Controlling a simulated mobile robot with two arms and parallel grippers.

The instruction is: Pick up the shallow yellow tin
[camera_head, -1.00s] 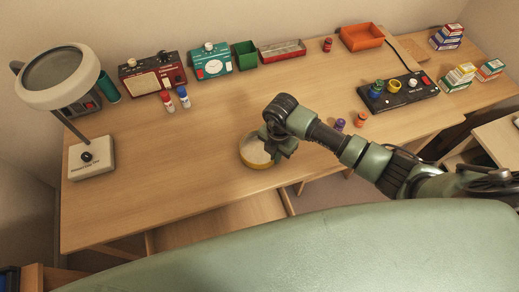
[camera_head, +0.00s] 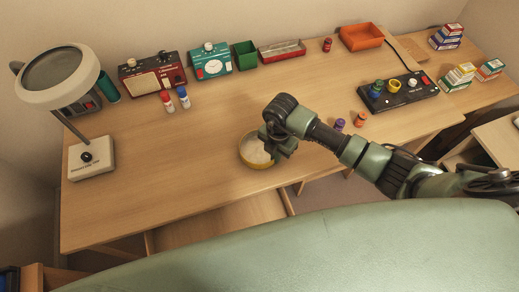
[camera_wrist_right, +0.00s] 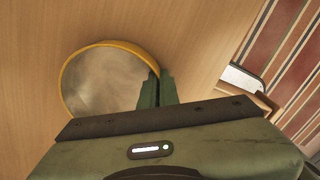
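The shallow yellow tin (camera_head: 254,152) is round, with a yellow rim and a pale inside. It sits near the front edge of the wooden desk (camera_head: 190,150), and also shows in the right wrist view (camera_wrist_right: 103,82). My right gripper (camera_head: 272,148) is at the tin's right side. In the right wrist view its fingers (camera_wrist_right: 158,88) are close together with the tin's rim between them, so it looks shut on the rim. Part of the tin's right side is hidden behind the gripper. My left gripper is not in view.
A magnifier lamp (camera_head: 92,158) stands at the left. Red (camera_head: 152,75) and teal (camera_head: 210,62) devices, a green bin (camera_head: 245,55) and an orange tray (camera_head: 361,37) line the back. A black control panel (camera_head: 398,92) is at the right. The desk left of the tin is clear.

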